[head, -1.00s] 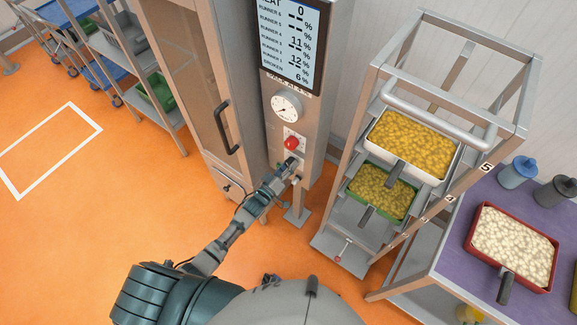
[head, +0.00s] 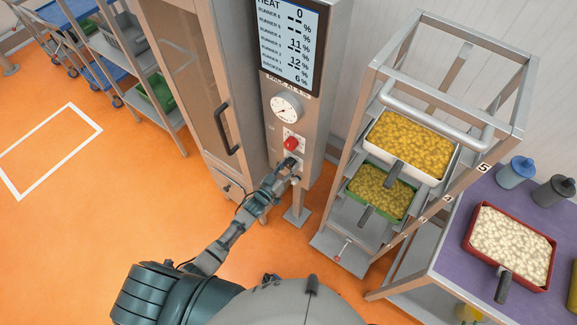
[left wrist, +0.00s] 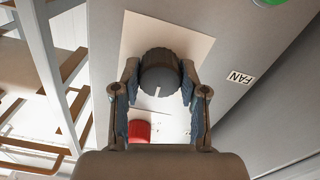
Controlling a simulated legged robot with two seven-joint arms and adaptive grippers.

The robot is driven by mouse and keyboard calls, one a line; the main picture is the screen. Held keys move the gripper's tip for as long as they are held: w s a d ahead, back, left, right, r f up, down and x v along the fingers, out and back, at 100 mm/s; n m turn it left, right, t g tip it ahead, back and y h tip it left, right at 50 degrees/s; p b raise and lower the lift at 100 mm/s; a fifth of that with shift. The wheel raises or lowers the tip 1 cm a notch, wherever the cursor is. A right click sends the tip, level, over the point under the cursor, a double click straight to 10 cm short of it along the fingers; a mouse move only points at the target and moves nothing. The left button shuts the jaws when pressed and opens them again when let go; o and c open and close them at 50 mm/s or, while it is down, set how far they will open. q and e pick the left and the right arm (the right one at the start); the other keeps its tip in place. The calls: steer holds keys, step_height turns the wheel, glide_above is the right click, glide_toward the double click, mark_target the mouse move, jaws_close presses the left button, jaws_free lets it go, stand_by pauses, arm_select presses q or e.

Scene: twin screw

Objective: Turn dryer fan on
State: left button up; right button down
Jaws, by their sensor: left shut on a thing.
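The dryer control column (head: 313,115) stands near the middle of the head view. In the left wrist view a dark round knob (left wrist: 160,75) with a pale pointer line sits on a light plate, with a FAN label (left wrist: 240,77) beside it. My left gripper (head: 289,165) is at the column front just below the red button (head: 291,143). In the left wrist view my left gripper (left wrist: 160,85) has a finger on each side of the knob and is shut on it. The red button also shows between the fingers (left wrist: 139,131). My right gripper is not in view.
A glass-fronted cabinet (head: 192,75) with a black handle stands left of the column. A rack (head: 447,95) with trays of yellow pieces stands to the right, close to the column. A purple table (head: 520,215) holds a red tray. Orange floor at left is clear.

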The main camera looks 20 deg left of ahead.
arm_select(q)
steer(key=m, duration=0.6)
steer(key=shift+s+f, duration=0.1)
steer(key=shift+f, duration=0.1)
steer(key=shift+m, duration=0.4)
steer(key=o, duration=1.1)
steer(key=shift+o, duration=0.2)
steer(key=shift+r, duration=0.1)
steer(key=shift+a, duration=0.1)
steer(key=v, duration=1.2)
